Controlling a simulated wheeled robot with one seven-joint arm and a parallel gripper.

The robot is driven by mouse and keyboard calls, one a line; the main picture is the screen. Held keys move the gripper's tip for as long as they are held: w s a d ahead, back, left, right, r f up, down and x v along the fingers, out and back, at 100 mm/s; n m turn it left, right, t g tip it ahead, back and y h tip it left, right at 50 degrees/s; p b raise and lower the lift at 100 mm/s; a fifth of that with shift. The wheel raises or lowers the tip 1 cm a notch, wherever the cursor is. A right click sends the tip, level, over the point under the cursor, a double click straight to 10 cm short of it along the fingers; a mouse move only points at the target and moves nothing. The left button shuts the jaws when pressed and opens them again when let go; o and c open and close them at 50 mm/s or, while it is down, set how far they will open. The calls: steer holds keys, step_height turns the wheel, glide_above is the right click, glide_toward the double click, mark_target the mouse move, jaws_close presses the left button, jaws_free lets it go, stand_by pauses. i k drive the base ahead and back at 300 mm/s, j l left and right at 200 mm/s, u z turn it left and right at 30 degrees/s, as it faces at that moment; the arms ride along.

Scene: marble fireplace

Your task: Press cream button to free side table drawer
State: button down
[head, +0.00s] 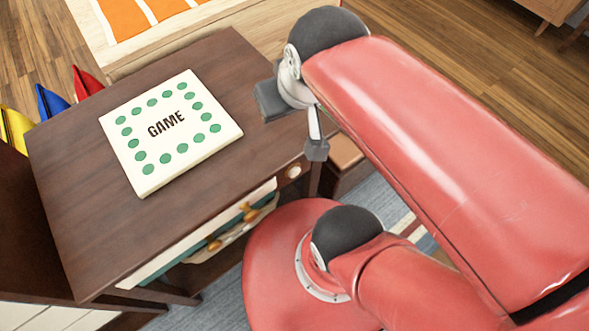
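The dark wood side table (75,215) fills the left and middle of the head view. A small round cream button (293,171) sits on its front edge, near the right front corner. To its left, along the front, is a cream and teal drawer front (200,240) with gold-coloured handle parts. I cannot tell whether the drawer is shut. My gripper (293,125) is over the table's right edge, a little above the button in the picture. Its two dark finger pads are spread apart, with nothing visible between them. No contact with the button shows.
A white GAME box (170,133) with green dots lies on the tabletop. Red, blue and yellow pointed objects (50,103) stand behind the table at left. A low wooden piece with an orange striped top (140,18) is at the back.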

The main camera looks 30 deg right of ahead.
mark_target(293, 172)
steer(key=k+j+z, duration=0.3)
steer(key=k+j, duration=0.6)
steer(key=k, duration=0.2)
